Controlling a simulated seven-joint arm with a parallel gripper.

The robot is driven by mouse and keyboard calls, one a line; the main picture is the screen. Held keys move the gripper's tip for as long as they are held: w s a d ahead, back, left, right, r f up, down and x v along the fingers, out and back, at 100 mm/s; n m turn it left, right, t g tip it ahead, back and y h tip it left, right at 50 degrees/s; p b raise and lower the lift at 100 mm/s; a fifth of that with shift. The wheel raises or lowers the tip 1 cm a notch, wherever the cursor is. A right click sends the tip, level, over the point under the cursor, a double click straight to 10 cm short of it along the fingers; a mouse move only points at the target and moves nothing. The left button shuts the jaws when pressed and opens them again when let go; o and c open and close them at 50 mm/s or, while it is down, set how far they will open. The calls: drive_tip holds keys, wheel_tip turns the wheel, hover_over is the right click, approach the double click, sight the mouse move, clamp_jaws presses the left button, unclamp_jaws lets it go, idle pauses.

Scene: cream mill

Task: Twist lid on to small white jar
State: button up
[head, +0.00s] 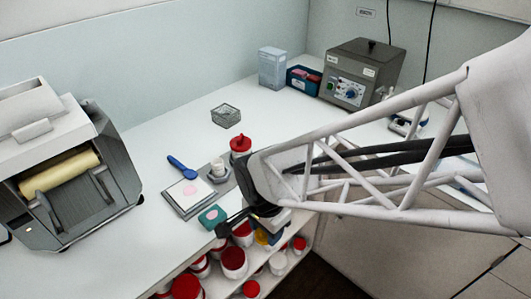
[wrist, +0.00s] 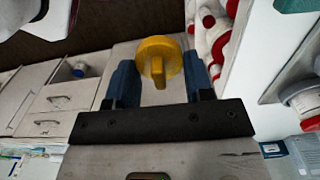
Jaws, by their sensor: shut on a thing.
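My gripper (wrist: 159,68) is shut on a yellow lid (wrist: 157,50) with a raised grip tab, held between its two blue-grey fingers. In the head view my gripper (head: 256,219) is at the front edge of the bench, and a bit of the yellow lid (head: 262,237) shows beneath it. A small white jar (head: 217,167) stands upright in a grey holder on the bench, up and left of my gripper and apart from it. The jar's top is too small to make out clearly.
A red-lidded jar (head: 240,145) stands beside the small jar. A balance (head: 187,197), blue spatula (head: 181,167) and teal item (head: 212,216) are near. Several red-lidded jars (head: 234,262) fill the shelf below. A roller mill (head: 70,170) stands left.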

drive_tip(key=w+a+r, duration=0.2)
drive_tip(key=w+a, duration=0.2)
drive_tip(key=w, duration=0.3)
drive_tip(key=w+a+r+n, duration=0.1)
drive_tip(key=w+a+r, duration=0.1)
drive_tip(key=w+a, duration=0.3)
drive_tip(key=w+a+r+n, duration=0.1)
drive_tip(key=w+a+r, duration=0.2)
drive_tip(key=w, duration=0.8)
drive_tip(key=shift+w+a, duration=0.15)
drive_tip(key=shift+a, duration=0.85)
drive_tip(key=shift+f, duration=0.15)
drive_tip(key=shift+f, duration=2.1)
drive_tip(key=shift+f, duration=0.7)
idle(1.8)
